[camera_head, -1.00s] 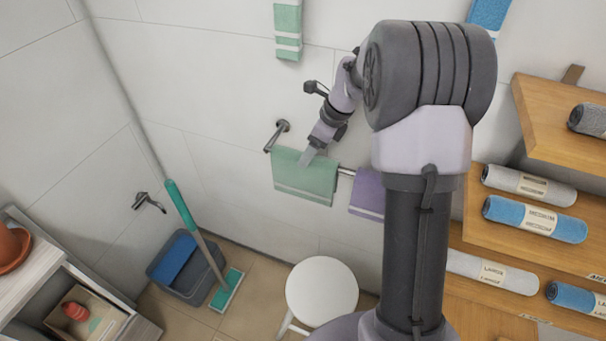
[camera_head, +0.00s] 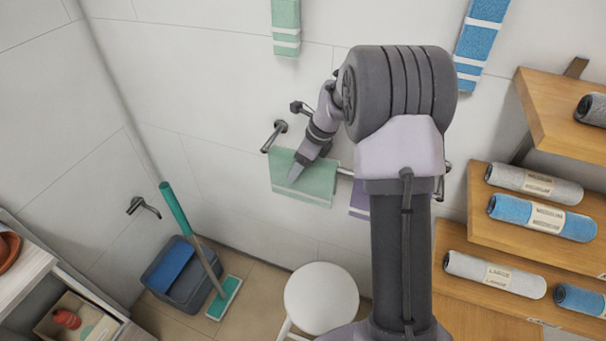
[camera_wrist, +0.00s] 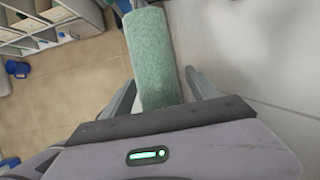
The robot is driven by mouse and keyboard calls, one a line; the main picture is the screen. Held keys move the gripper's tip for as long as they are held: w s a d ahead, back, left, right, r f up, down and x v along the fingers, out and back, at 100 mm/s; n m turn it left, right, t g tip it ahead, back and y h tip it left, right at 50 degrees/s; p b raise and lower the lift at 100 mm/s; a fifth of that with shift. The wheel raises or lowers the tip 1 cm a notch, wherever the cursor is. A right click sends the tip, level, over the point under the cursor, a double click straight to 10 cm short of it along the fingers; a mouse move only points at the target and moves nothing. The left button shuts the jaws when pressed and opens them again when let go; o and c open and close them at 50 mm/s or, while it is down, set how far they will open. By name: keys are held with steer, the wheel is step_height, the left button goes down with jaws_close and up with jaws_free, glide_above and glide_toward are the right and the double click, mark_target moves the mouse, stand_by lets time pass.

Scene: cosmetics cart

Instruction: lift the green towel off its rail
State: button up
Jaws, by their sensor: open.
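The green towel (camera_head: 304,183) hangs over a metal wall rail (camera_head: 345,171) in the head view, with a pale stripe near its lower edge. In the wrist view the towel (camera_wrist: 154,62) stands between the two open fingers of my gripper (camera_wrist: 160,92), one on each side. The gap to the left finger looks small, and whether either finger touches the cloth I cannot tell. The rail's left end bracket (camera_head: 279,127) is visible.
A purple towel (camera_head: 359,200) hangs just right, mostly behind my arm. Another green towel (camera_head: 287,27) and a blue towel (camera_head: 478,45) hang higher. A white stool (camera_head: 320,297), a bucket (camera_head: 187,272) and a mop (camera_head: 190,225) stand below. Shelves with rolled towels (camera_head: 541,217) are at right.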

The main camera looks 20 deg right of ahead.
steer(key=shift+f, duration=0.15)
jaws_close()
step_height(320, 180, up, 19)
steer(key=p, duration=0.6)
steer(key=shift+f+p, duration=0.2)
steer(key=shift+p, duration=0.2)
steer(key=s+a+b, duration=0.2)
steer(key=s+b, duration=0.1)
steer(key=s, duration=0.6)
steer(key=shift+s+r+b, duration=0.2)
steer(key=shift+s+b, duration=0.1)
steer(key=shift+s, duration=0.1)
